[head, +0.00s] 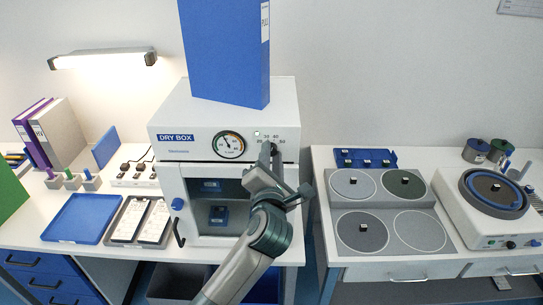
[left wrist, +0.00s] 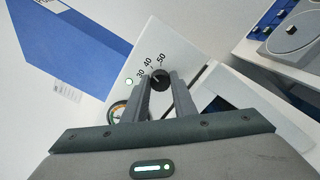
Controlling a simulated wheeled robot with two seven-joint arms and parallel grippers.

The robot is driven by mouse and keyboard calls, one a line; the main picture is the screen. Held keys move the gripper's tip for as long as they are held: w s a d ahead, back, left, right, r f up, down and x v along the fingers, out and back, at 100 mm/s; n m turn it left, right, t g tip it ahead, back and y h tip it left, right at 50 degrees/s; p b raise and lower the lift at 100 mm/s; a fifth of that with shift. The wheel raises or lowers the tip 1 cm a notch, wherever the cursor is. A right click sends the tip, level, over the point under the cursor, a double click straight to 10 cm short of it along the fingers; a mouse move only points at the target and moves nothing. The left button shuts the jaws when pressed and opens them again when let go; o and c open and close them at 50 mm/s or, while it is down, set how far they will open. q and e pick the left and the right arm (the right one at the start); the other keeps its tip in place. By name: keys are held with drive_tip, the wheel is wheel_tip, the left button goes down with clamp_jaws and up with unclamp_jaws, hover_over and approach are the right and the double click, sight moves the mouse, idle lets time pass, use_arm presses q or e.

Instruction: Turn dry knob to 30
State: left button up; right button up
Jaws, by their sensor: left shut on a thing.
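The white dry box (head: 175,125) stands on the left bench, with a round dial gauge (head: 229,145) on its front panel. The dry knob is a small black knob (left wrist: 160,77) at the right of that panel, with the marks 30, 40 and 50 beside it in the left wrist view. My left gripper (head: 270,149) is at the knob. In the left wrist view its two fingers (left wrist: 159,88) stand either side of the knob, shut on it. In the head view the gripper mostly hides the knob. A pale pointer line shows on the knob, but its exact setting is hard to read.
A blue binder (head: 225,50) stands on top of the box. A blue tray (head: 83,218) and a grey tray (head: 113,238) lie at its left. A polishing machine (head: 495,205) and a panel of round discs (head: 388,195) are on the right bench, across a gap.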

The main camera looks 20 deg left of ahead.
use_arm(q)
drive_tip(key=shift+n+b, duration=0.8)
drive_tip(key=shift+n, duration=2.6)
drive_tip(key=o, duration=1)
drive_tip(key=shift+o, duration=0.2)
drive_tip(key=shift+s, duration=0.1)
